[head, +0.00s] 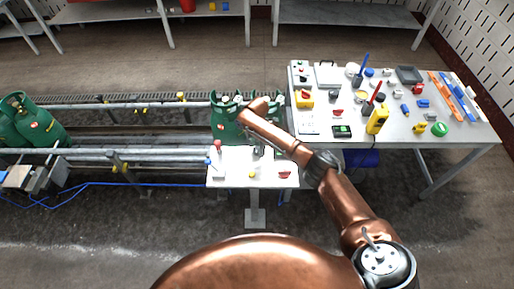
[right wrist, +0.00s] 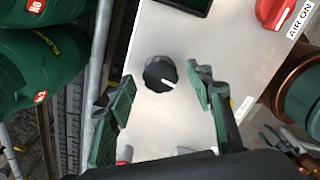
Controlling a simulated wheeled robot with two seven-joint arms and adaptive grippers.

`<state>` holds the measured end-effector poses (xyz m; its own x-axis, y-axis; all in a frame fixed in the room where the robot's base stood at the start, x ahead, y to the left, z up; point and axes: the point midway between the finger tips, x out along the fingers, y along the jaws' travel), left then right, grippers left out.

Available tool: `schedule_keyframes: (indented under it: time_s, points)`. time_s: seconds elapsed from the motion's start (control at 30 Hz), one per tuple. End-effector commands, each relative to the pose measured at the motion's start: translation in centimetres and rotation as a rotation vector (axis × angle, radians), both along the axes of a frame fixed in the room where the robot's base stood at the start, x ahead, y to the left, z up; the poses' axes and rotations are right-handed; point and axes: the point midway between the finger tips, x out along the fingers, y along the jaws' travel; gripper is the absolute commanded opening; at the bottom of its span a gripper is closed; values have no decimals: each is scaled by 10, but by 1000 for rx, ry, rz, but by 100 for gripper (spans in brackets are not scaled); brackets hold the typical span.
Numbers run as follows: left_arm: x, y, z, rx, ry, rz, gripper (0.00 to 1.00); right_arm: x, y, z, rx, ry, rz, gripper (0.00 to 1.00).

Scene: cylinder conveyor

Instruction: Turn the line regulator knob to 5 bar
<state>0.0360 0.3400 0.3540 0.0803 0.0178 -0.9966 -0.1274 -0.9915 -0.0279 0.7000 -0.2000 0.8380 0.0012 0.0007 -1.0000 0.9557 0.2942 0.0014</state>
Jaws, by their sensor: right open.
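The regulator knob (right wrist: 160,74) is a dark round knob with a white pointer line, on a white panel (right wrist: 185,35) in the right wrist view. My right gripper (right wrist: 158,95) is open, with a green-padded finger on each side of the knob; no contact with it is visible. The pointer line aims toward the lower right of that view. In the head view my right gripper (head: 258,150) is over the small white panel table (head: 230,178), and my arm hides the knob there. Pressure markings cannot be read. My left gripper is not in view.
A red handle (right wrist: 270,12) by an "AIR ON" label is at the panel's upper right in the wrist view. Green gas cylinders (head: 32,122) stand along the conveyor rails (head: 150,154). A cluttered table (head: 455,150) with tools stands at the right.

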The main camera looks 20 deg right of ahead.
Motion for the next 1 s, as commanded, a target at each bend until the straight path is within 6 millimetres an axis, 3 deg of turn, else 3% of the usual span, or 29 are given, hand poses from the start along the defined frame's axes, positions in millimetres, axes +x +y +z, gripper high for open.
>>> schedule_keyframes:
  time_s: [0.23, 0.37, 0.8, 1.0]
  points:
    - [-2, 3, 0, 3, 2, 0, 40, 0, -1, 0, 0, 1, -1, 48]
    - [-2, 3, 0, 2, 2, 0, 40, 0, -1, 11, -1, 0, 0, 48]
    - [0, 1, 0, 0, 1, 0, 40, 1, 0, 96, 0, -2, 0, 48]
    - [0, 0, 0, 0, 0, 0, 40, 0, 0, 116, 0, 1, 0, 48]
